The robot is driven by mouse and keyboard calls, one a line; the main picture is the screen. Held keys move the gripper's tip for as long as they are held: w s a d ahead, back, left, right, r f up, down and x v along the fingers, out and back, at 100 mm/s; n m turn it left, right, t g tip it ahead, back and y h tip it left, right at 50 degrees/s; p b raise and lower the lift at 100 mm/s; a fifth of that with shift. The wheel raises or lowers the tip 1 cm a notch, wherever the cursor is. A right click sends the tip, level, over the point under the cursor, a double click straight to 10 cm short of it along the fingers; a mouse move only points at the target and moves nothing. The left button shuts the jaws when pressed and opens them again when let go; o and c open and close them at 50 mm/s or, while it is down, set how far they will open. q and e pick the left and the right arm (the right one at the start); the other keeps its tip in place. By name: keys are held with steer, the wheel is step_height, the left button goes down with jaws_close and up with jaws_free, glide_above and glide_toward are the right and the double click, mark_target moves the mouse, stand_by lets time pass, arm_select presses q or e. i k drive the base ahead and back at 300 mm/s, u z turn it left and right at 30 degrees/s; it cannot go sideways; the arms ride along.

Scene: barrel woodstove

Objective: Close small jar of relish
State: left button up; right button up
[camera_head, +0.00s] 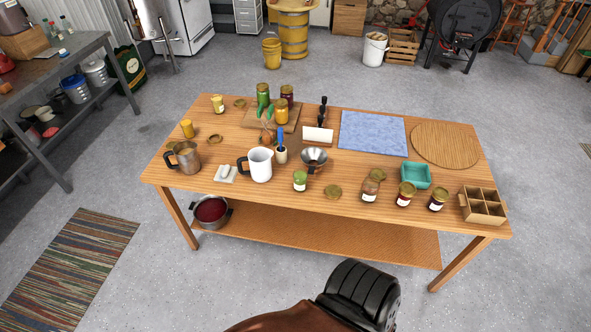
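A small jar of green relish (300,181) with a pale label stands upright near the front edge of the wooden table. Its top looks green and uncovered, with no lid seen on it. A flat gold-brown lid (333,191) lies on the table just to its right, apart from it. Neither of my grippers shows in the head view.
On the wooden table (410,221), a white pitcher (260,166) and a metal funnel (313,158) stand near the relish. Capped jars (405,195), a teal tray (416,175) and a divided box (483,206) are at right. More lids (215,139) lie at left.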

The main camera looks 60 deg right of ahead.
mark_target(300, 176)
steer(key=z, duration=0.5)
steer(key=i, duration=1.05)
steer(key=z, duration=1.65)
steer(key=i, duration=0.65)
steer(key=z, duration=0.65)
